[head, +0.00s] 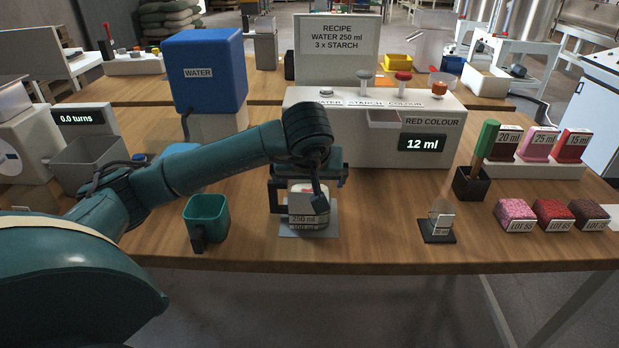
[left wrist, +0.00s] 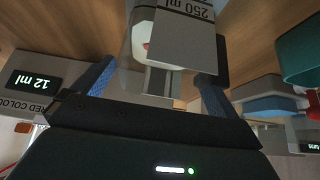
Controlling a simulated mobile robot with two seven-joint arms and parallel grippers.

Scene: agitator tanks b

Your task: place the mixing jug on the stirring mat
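The mixing jug (head: 308,205), a pale vessel with a grey front plate marked 250 ml, stands upright on a flat light-grey mat (head: 290,232), which I take for the stirring mat, near the table's front edge. My left gripper (head: 305,187) reaches down over the jug from behind. In the left wrist view, the jug's marked plate (left wrist: 187,32) is close, and a grey handle-like part (left wrist: 160,80) lies between the widely spaced fingers of the left gripper (left wrist: 153,82). I see gaps beside it, so the gripper looks open. My right gripper is out of view.
A teal cup (head: 206,218) stands left of the mat. The white dispenser (head: 450,142) is behind, with the blue water tank (head: 210,72) to its left. A small stand (head: 438,222) and several lot blocks (head: 553,213) are right. Clear wood lies between mat and stand.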

